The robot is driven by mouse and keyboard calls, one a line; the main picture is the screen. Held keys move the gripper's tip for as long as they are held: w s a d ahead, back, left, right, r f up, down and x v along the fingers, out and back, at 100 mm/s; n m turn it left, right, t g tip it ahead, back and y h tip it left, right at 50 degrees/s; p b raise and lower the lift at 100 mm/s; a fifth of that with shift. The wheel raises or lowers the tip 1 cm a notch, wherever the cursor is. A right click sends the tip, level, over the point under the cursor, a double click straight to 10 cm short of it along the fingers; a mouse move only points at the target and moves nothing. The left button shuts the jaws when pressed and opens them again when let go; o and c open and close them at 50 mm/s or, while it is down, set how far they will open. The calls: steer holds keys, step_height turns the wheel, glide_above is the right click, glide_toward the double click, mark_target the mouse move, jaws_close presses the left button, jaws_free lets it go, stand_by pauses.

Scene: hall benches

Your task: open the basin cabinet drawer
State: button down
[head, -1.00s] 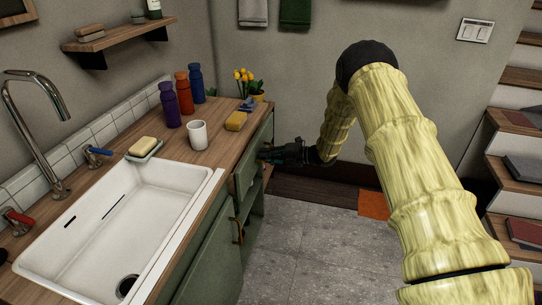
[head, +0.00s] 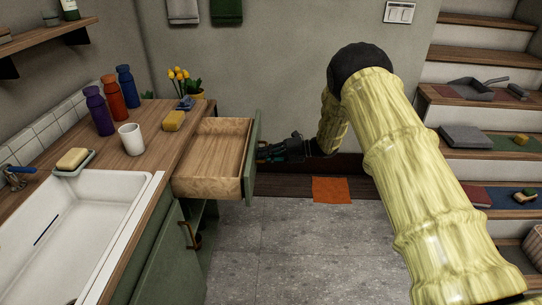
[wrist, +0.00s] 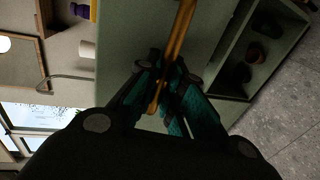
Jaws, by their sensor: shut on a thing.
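The basin cabinet drawer (head: 216,157) is pulled well out from the green cabinet (head: 160,262), and its bare wooden inside shows empty in the head view. My gripper (head: 268,152) is at the outer side of the green drawer front (head: 252,155). In the wrist view my gripper (wrist: 162,98) is shut on the drawer's brass handle (wrist: 181,35), with a finger on each side of it. The handle is hidden behind the drawer front in the head view.
The counter holds a white basin (head: 62,225), a soap dish (head: 74,163), a white cup (head: 131,139), a yellow sponge (head: 173,121) and several bottles (head: 112,97). Stairs with items (head: 480,140) rise at the right. Grey floor (head: 300,245) is free before the cabinet.

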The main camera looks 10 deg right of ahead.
steer(key=shift+s+f, duration=0.1)
steer(key=c, duration=1.8)
jaws_free()
steer(key=shift+d, duration=0.1)
steer(key=v, duration=1.2)
